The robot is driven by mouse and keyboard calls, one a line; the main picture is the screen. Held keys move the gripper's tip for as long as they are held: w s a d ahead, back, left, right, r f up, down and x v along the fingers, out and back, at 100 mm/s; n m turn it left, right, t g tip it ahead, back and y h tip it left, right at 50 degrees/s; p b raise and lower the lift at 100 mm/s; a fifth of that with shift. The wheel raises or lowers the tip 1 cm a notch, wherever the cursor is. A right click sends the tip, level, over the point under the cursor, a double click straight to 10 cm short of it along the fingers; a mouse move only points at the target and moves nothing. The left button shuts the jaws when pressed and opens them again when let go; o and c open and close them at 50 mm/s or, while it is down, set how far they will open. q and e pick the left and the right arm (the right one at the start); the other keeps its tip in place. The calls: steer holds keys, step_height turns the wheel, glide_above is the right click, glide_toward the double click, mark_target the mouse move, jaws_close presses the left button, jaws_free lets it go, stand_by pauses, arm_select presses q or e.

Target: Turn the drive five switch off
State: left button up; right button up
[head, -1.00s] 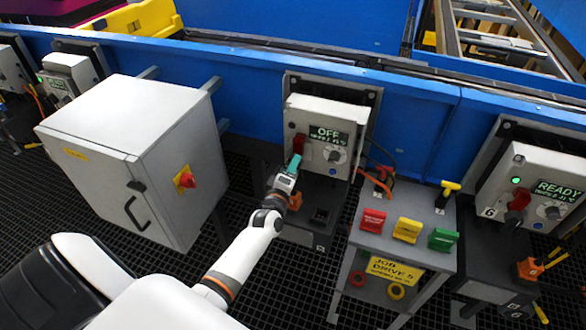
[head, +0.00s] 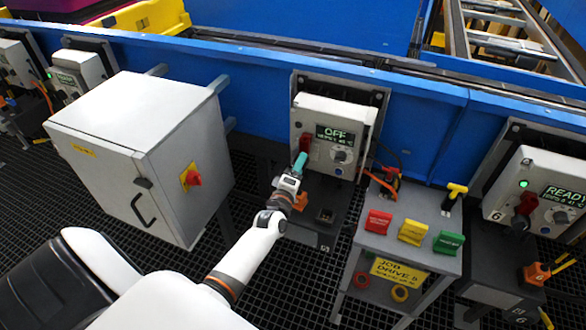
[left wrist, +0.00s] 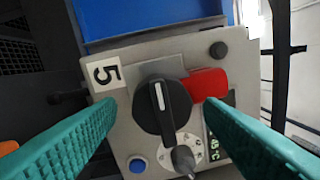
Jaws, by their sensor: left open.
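The drive five box (head: 362,112) is a light grey control box with a dark display (head: 334,133) that reads OFF. Its switch shows in the left wrist view as a round black knob (left wrist: 162,107) with a white line pointing up in the picture, with a red block (left wrist: 208,84) beside it. The number 5 label (left wrist: 104,73) is on the same panel. My left gripper (head: 301,160) has teal fingers and is at the box's lower left. In the left wrist view its open fingers (left wrist: 160,125) lie either side of the knob, with visible gaps. My right gripper is not visible.
A grey cabinet (head: 120,135) with a red knob stands left. A small stand (head: 378,242) with red, yellow and green blocks and a JOB DRIVE 5 sign is at right. Box six (head: 535,180) reads READY farther right. The blue conveyor side (head: 255,95) runs behind.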

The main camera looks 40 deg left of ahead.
arm_select(q)
steer(key=v, duration=1.1)
steer(key=shift+s+b, duration=0.25)
steer(key=shift+b, duration=0.05)
steer(key=s+d+f+m+g+h, duration=0.1)
steer(key=s+d+f+m+g, duration=0.25)
steer(key=f, duration=0.65)
steer(key=s+d+f+m+g+h, duration=0.2)
steer(key=s+f+m, duration=0.2)
steer(key=f, duration=0.5)
steer(key=s+d+f+m+g+h, duration=0.1)
steer(key=s+d+f+m+g, duration=0.25)
steer(key=f, duration=0.65)
steer(key=s+f+m+g, duration=0.4)
steer(key=s+f, duration=0.3)
steer(key=s, duration=0.7)
steer(key=s+d+f+m+g, duration=0.1)
steer(key=s+f+m+g, duration=0.3)
steer(key=s, duration=1)
step_height(320, 180, down, 4)
steer(key=shift+s+d+r+m+h, duration=0.15)
steer(key=shift+s+d+m+h, duration=0.15)
steer(key=shift+m, duration=0.7)
